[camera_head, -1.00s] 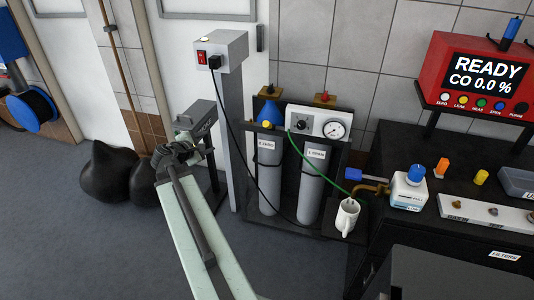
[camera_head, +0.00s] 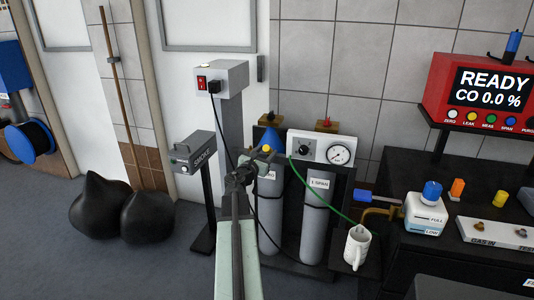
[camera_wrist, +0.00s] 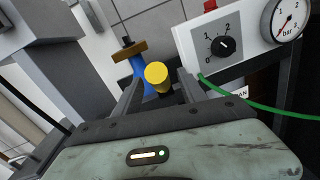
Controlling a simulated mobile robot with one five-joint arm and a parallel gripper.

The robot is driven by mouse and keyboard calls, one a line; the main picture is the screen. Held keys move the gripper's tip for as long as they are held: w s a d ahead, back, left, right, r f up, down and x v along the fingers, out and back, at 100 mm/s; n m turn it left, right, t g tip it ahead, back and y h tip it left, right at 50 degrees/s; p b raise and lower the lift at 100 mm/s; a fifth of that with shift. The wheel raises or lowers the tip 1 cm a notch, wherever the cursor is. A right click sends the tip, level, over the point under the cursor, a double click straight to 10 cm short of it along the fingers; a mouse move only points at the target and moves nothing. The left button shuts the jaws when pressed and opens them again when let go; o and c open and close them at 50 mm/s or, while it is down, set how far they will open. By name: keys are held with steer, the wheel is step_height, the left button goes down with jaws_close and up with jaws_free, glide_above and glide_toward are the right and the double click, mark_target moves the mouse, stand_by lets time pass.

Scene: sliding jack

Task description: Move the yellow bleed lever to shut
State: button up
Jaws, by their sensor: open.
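A yellow round knob (camera_head: 266,148), apparently the bleed lever's end, shows at the blue cone-shaped part (camera_head: 269,138) on top of the left cylinder. In the wrist view the yellow knob (camera_wrist: 157,75) points toward the camera. My gripper (camera_wrist: 160,84) is open, with one finger on each side of the knob in that view. Whether the fingers touch it cannot be told. In the head view my gripper (camera_head: 247,163) is in front of the left cylinder, just below and left of the knob. The rest of the lever is hidden.
A white panel (camera_head: 320,149) with a black dial and gauge sits right of the knob. A green hose (camera_head: 318,186) runs down from it toward the bench. A grey post (camera_head: 231,110) stands at left. A white mug (camera_head: 357,247) stands at lower right.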

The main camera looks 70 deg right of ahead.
steer(key=shift+d, duration=1)
jaws_close()
steer(key=shift+s, duration=0.1)
steer(key=shift+a, duration=0.1)
stand_by(0.3)
